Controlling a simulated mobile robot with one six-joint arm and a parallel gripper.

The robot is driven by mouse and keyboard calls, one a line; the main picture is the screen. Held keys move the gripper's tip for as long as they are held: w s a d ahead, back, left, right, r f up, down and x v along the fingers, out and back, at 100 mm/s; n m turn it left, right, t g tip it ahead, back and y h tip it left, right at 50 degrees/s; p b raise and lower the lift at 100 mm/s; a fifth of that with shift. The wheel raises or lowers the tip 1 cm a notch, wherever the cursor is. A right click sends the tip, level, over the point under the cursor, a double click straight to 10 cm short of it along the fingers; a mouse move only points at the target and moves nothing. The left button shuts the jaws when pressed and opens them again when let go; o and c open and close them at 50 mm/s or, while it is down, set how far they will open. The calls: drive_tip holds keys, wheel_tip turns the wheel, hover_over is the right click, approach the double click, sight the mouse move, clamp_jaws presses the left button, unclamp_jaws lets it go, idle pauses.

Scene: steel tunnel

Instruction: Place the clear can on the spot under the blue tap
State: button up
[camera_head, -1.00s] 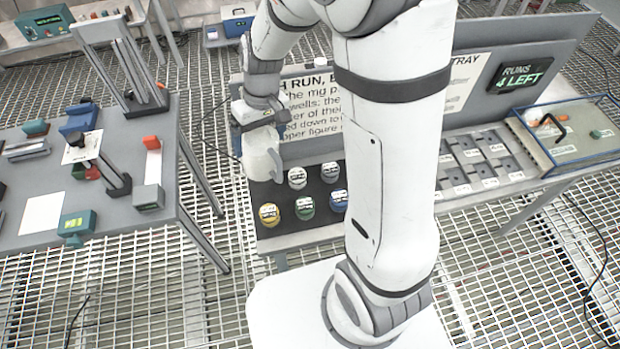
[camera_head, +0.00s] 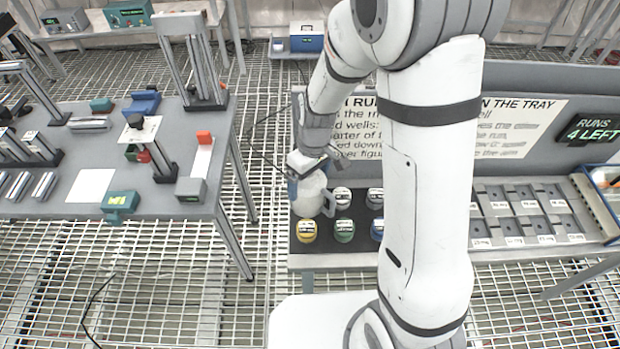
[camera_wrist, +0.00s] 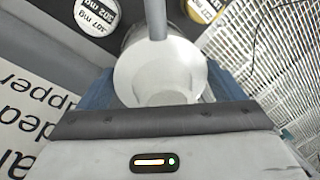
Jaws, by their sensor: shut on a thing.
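My gripper (camera_head: 306,174) is shut on a whitish, cloudy can (camera_head: 313,196) with a side handle. In the head view the can appears over the left part of a black mat, just behind a yellow-rimmed lid; I cannot tell whether it touches the mat.
The black mat (camera_head: 298,264) bears several labelled round lids, including a yellow one (camera_head: 306,231) and a green one (camera_head: 344,231). A left table (camera_head: 160,208) holds small devices and posts. A grated gap separates the tables. Grey wells (camera_head: 516,202) lie right.

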drive_tip(key=shift+s, duration=0.1)
drive_tip(key=shift+f, duration=0.2)
drive_tip(key=o, duration=1.2)
